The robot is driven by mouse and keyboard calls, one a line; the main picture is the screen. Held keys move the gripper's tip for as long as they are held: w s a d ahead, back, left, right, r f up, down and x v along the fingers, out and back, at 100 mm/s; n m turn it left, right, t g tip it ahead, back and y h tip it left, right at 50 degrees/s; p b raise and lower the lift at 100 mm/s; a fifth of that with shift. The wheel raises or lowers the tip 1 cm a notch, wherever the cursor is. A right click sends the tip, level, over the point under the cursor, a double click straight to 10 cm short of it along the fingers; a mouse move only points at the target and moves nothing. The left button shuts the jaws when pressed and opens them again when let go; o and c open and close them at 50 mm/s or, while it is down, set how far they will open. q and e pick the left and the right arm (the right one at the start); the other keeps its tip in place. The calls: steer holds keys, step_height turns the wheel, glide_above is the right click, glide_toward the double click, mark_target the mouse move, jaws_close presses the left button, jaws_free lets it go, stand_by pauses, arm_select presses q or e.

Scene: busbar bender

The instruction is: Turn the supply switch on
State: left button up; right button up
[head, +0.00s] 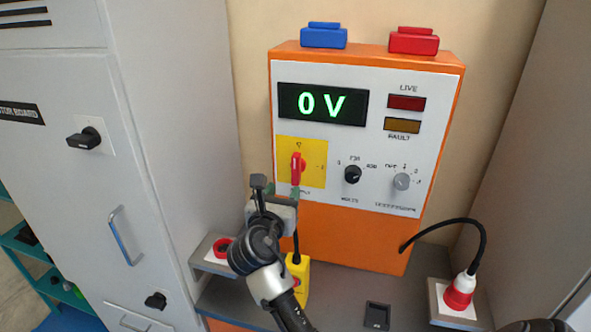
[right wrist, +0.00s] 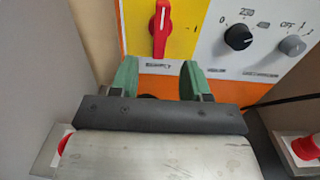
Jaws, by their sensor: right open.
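The supply switch is a red rotary handle (head: 297,168) on a yellow plate (head: 316,165) at the left of the orange and white panel. Its handle stands upright. In the right wrist view the red handle (right wrist: 160,28) lies just beyond the fingers. My right gripper (head: 283,192) is just below the switch; its green-padded fingers (right wrist: 158,82) are open, apart and empty, one to each side below the handle. The display (head: 322,104) reads 0 V in green. My left gripper does not show.
Black (head: 353,174) and grey (head: 401,181) knobs sit right of the switch. LIVE (head: 406,103) and FAULT (head: 402,125) lamps look dim. A grey cabinet (head: 165,130) stands close on the left. A red plug (head: 459,291) with black cable stands at the right.

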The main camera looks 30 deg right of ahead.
mark_target(295, 173)
steer(key=p+x, duration=0.2)
steer(key=x, duration=0.8)
steer(key=shift+w+d, duration=0.1)
steer(key=shift+c, duration=0.2)
steer(key=c, duration=0.5)
